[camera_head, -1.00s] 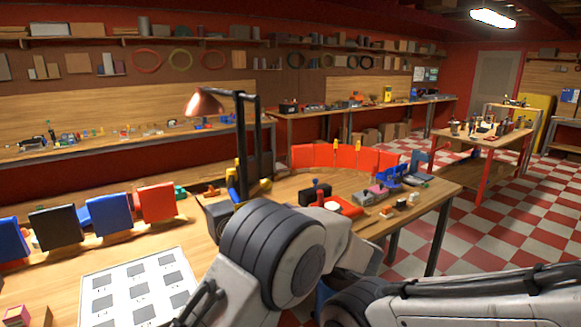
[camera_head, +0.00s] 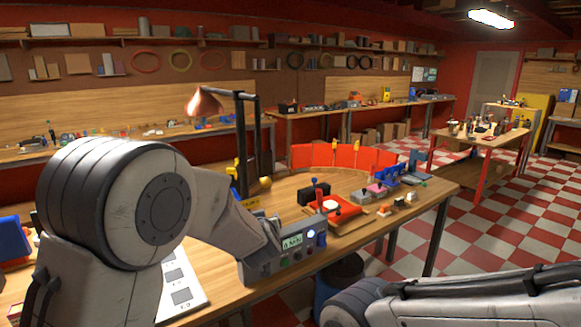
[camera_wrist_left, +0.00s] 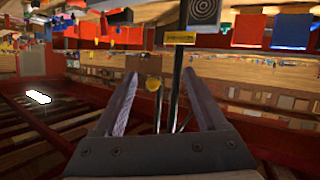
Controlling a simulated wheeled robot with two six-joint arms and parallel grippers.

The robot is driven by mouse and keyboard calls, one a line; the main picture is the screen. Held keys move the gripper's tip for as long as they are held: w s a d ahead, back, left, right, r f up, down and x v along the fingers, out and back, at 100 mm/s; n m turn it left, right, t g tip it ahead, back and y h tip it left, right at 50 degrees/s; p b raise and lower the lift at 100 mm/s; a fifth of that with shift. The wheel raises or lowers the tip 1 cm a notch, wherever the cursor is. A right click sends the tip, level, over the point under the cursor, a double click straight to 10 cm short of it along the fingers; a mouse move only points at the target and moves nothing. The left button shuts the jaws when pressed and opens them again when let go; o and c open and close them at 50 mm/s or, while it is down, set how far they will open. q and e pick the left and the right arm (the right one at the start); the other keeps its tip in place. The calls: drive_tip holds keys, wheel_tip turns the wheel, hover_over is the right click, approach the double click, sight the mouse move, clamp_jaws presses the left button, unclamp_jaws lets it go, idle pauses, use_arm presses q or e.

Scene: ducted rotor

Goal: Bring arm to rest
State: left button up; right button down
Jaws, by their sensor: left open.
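My left arm (camera_head: 110,205) stands large at the left of the head view, bent at the elbow, its forward link reaching right over the bench. I cannot clearly make out its jaws there. In the wrist view, which is upside down, my left gripper (camera_wrist_left: 165,85) shows its two fingers apart with nothing held between them. Dark posts and a yellow round part appear beyond the fingers. My right arm (camera_head: 470,298) lies across the lower right; its gripper is out of view.
A grey box with a lit display (camera_head: 285,252) stands at the bench's front edge beside my left arm's link. The wooden bench (camera_head: 285,190) carries red panels (camera_head: 345,157), a lamp (camera_head: 203,103) and small parts.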

use_arm(q)
drive_tip(key=s+a+f+m+g, duration=0.1)
drive_tip(key=s+a+f+g, duration=0.3)
drive_tip(key=s, duration=0.6)
drive_tip(key=s+a+f+m+g+h, duration=0.1)
drive_tip(key=s+a+f+g, duration=0.25)
drive_tip(key=s, duration=0.65)
drive_tip(key=s+a+f+m+g, duration=0.1)
drive_tip(key=s+a+f+g, duration=0.35)
drive_tip(key=s, duration=0.45)
drive_tip(key=s+d+r+m+g, duration=0.1)
drive_tip(key=s+d+r+m, duration=0.1)
drive_tip(key=s+d, duration=0.4)
drive_tip(key=s+d+r+m+h, duration=0.1)
drive_tip(key=s+d+r+m, duration=0.2)
drive_tip(key=s+d+m, duration=0.2)
drive_tip(key=s+d, duration=0.2)
drive_tip(key=d, duration=0.1)
drive_tip(key=shift+s+d+r+g, duration=0.2)
drive_tip(key=shift+s+g, duration=0.05)
drive_tip(key=shift+g, duration=0.15)
